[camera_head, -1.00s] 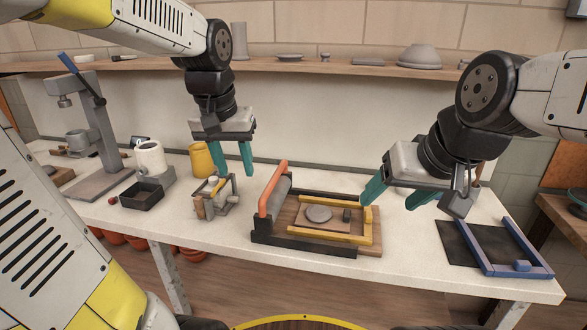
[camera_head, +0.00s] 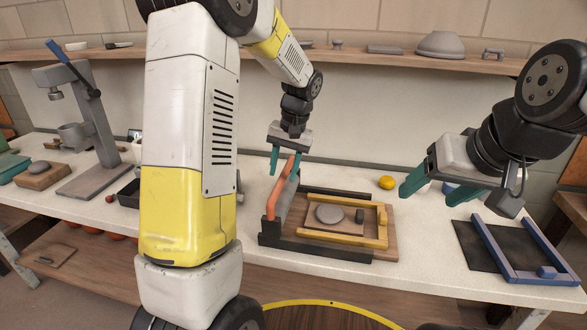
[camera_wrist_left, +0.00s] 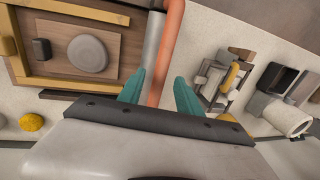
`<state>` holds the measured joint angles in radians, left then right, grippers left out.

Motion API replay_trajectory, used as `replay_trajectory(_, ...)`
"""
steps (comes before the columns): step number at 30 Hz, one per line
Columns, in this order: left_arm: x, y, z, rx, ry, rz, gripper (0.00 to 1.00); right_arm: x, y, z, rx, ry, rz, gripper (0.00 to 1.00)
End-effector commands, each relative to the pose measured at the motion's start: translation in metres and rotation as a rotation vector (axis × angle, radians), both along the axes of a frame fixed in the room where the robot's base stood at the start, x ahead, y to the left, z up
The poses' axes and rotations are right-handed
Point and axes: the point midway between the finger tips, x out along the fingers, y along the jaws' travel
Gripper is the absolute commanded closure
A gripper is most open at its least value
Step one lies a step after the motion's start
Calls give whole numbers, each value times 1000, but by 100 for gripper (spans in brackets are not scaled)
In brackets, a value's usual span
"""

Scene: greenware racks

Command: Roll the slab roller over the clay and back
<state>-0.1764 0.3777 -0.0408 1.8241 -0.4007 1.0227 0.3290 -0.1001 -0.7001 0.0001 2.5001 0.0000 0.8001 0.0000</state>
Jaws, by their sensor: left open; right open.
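The slab roller board (camera_head: 382,243) lies on the table with a black frame and yellow rails. The grey clay disc (camera_head: 329,214) sits on a smaller board inside the rails; it also shows in the left wrist view (camera_wrist_left: 88,53). The grey roller (camera_head: 288,197) with its orange handle (camera_head: 278,190) is at the board's left end, left of the clay. My left gripper (camera_head: 286,164) is open above the handle's upper end. In the left wrist view (camera_wrist_left: 160,92) the orange handle runs between its teal fingers, apparently without contact. My right gripper (camera_head: 437,192) is open and empty above the table, right of the board.
A dark mat with a blue frame (camera_head: 485,240) lies at the right. A yellow round object (camera_head: 386,183) is behind the board. A grey press (camera_head: 92,130) with a blue lever stands at left. My left arm hides part of the table.

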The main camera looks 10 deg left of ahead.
Motion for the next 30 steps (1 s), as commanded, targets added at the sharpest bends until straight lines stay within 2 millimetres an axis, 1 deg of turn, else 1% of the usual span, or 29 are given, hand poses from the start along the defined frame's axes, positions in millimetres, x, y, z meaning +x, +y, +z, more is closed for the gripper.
replay_trajectory(1, 0, 2, -7, 1, 2, 0, 59, 0, 0, 0, 0, 0, 0, 32)
replay_trajectory(3, 0, 3, -13, 0, 1, -1, 59, 0, 0, 0, 0, 0, 0, 32)
replay_trajectory(6, 0, 4, -18, 0, 0, -1, 59, 0, 0, 0, 0, 0, 0, 32)
replay_trajectory(14, 0, 4, -19, -1, -1, 0, 59, 0, 0, 0, 0, 0, 0, 32)
replay_trajectory(17, 0, 4, -19, -1, -1, 0, 76, 0, 0, 0, 0, 0, 0, 32)
replay_trajectory(18, 0, 4, -19, -1, -1, 0, 84, 0, 0, 0, 0, 0, 0, 32)
replay_trajectory(20, 0, 4, -19, -1, -1, 0, 96, 0, 0, 0, 0, 0, 0, 32)
replay_trajectory(21, 0, 4, -19, -1, -1, 0, 100, 0, 0, 0, 0, 0, 0, 32)
replay_trajectory(30, 0, 3, -19, -1, -1, 0, 100, 0, 0, 0, 0, 0, 0, 32)
